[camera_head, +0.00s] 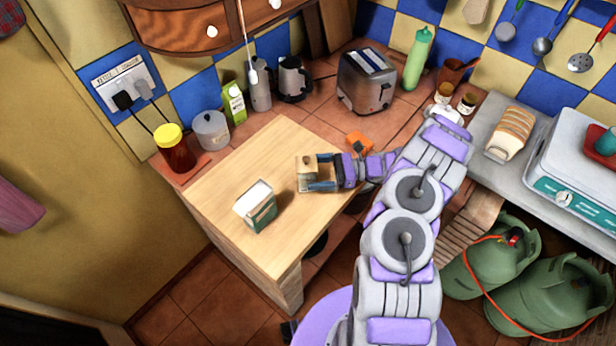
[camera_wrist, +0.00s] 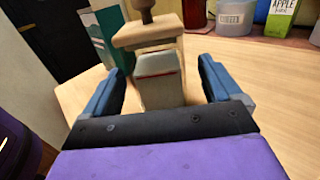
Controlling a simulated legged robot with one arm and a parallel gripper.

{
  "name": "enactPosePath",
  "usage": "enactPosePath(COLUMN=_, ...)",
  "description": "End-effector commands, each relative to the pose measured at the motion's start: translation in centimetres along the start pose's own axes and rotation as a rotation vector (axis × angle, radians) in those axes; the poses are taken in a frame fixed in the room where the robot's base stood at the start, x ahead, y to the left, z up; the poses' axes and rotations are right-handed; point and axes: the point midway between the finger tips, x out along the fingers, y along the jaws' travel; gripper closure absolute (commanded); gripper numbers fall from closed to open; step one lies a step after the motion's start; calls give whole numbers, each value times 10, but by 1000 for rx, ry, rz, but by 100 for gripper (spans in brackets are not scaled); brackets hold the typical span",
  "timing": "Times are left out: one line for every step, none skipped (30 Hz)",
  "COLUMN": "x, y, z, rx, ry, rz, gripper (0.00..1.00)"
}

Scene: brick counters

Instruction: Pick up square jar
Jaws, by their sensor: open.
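The square jar (camera_head: 306,174) stands on the light wooden worktop, small and pale with a brown top. In the wrist view the jar (camera_wrist: 160,90) shows a pale body under a square wooden lid with a round knob, upright between my fingers. My gripper (camera_head: 315,172) is open, reaching in from the right with its blue fingers at the jar. In the wrist view my gripper (camera_wrist: 160,75) has one finger on each side of the jar, with gaps visible. The jar's far side is hidden.
A green and white box (camera_head: 262,217) stands near the worktop's front edge, left of the jar. An orange object (camera_head: 359,142) lies behind my gripper. A yellow-lidded jar (camera_head: 174,150), grey pot (camera_head: 211,131) and toaster (camera_head: 367,82) stand along the back.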

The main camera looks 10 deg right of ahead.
Motion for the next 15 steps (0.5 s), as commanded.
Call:
enactPosePath(x=7, y=1, z=-2, rx=1, ry=-1, rz=3, gripper=8)
enactPosePath(x=12, y=1, z=-3, rx=1, ry=0, rz=3, gripper=8)
enactPosePath(x=18, y=1, z=-4, rx=0, ry=0, rz=2, gripper=8)
enactPosePath(x=24, y=1, z=-4, rx=1, ry=1, rz=3, gripper=8)
enactPosePath(x=29, y=1, z=-4, rx=0, ry=2, rz=3, gripper=8)
enactPosePath(x=35, y=1, z=-4, rx=0, ry=1, rz=3, gripper=8)
enactPosePath(x=38, y=1, z=-3, rx=-1, ry=1, rz=3, gripper=8)
enactPosePath(x=42, y=1, z=-3, rx=-1, ry=1, rz=3, gripper=8)
enactPosePath(x=44, y=1, z=-3, rx=-1, ry=2, rz=3, gripper=8)
enactPosePath(x=45, y=1, z=-3, rx=-1, ry=2, rz=2, gripper=8)
enactPosePath(x=45, y=1, z=-3, rx=-1, ry=1, rz=2, gripper=8)
enactPosePath(x=45, y=0, z=-3, rx=-1, ry=1, rz=1, gripper=8)
enactPosePath(x=44, y=0, z=-3, rx=-1, ry=0, rz=1, gripper=8)
enactPosePath(x=44, y=0, z=-3, rx=-1, ry=0, rz=0, gripper=8)
enactPosePath(x=44, y=0, z=-3, rx=0, ry=0, rz=0, gripper=8)
